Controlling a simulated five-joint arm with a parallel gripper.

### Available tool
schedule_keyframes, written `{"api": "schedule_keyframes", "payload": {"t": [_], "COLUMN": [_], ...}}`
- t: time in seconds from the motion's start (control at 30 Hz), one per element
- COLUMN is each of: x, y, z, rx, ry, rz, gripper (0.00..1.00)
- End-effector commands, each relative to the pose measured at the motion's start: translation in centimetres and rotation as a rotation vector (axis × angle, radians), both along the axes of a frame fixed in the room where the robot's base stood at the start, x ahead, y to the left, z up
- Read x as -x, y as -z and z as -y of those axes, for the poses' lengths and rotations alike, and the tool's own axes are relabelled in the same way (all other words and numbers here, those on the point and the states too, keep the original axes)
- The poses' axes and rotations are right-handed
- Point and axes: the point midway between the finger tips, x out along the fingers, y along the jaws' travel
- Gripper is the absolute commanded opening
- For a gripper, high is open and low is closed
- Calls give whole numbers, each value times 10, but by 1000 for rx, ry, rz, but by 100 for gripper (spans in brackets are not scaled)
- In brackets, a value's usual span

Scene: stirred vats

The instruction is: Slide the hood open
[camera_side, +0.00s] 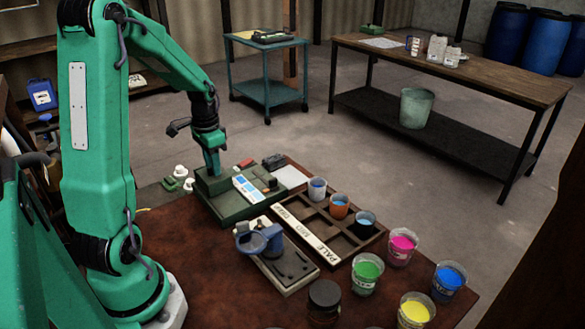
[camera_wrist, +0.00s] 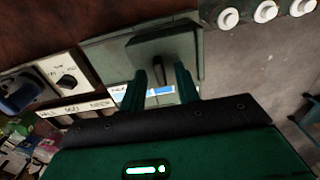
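The hood (camera_side: 210,183) is a dark green block on top of a green machine (camera_side: 230,208) at the back left of the brown table. In the wrist view the hood (camera_wrist: 182,46) is a flat dark cover with a short dark upright handle (camera_wrist: 158,68). My gripper (camera_side: 213,170) points down at the hood. In the wrist view its two green fingers (camera_wrist: 160,76) stand on either side of the handle, with gaps showing between them and it. Whether the fingertips reach down around the handle is hard to tell. Blue and white panels show beside the hood.
A wooden divided tray (camera_side: 345,245) with cups stands right of the machine. A grey unit with a blue ring-shaped part (camera_side: 252,243) stands in front. Cups of green (camera_side: 366,272), pink, blue and yellow paint stand at the right. White knobs (camera_wrist: 265,12) lie beside the machine.

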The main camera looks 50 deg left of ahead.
Motion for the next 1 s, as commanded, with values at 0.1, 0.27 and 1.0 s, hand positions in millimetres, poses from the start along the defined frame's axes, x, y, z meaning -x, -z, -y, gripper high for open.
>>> {"api": "schedule_keyframes", "payload": {"t": [0.1,0.27,1.0], "x": [0,0,-1], "y": [0,0,-1], "z": [0,0,57], "rx": [0,0,-1], "ry": [0,0,6], "rz": [0,0,1], "gripper": [32,12,0]}}
